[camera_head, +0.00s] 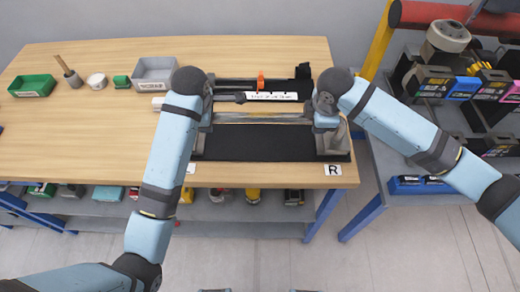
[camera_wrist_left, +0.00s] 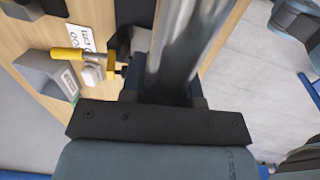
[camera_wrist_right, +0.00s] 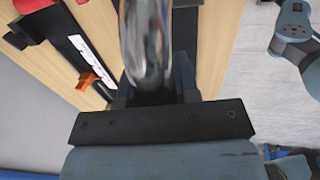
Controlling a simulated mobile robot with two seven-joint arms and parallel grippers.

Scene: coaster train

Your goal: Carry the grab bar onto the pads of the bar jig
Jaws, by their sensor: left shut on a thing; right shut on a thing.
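The grab bar (camera_head: 262,118) is a shiny metal tube held crosswise between my grippers over the bench. My left gripper (camera_head: 207,108) is shut on its left end and my right gripper (camera_head: 327,109) on its right end. The bar also fills the middle of the left wrist view (camera_wrist_left: 186,50) and the right wrist view (camera_wrist_right: 147,45). Behind it is a dark fixture with a white marked strip (camera_head: 271,96) and an orange piece (camera_head: 261,81), seemingly the bar jig. My arms partly cover its ends, and its pads are not clear. Contact between bar and jig cannot be told.
A black mat (camera_head: 262,145) lies in front of the bar, near an R label (camera_head: 333,169). A grey scrap bin (camera_head: 154,71), green tray (camera_head: 33,86) and white cup (camera_head: 97,81) stand back left. A cart (camera_head: 425,135) with boxes is at right.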

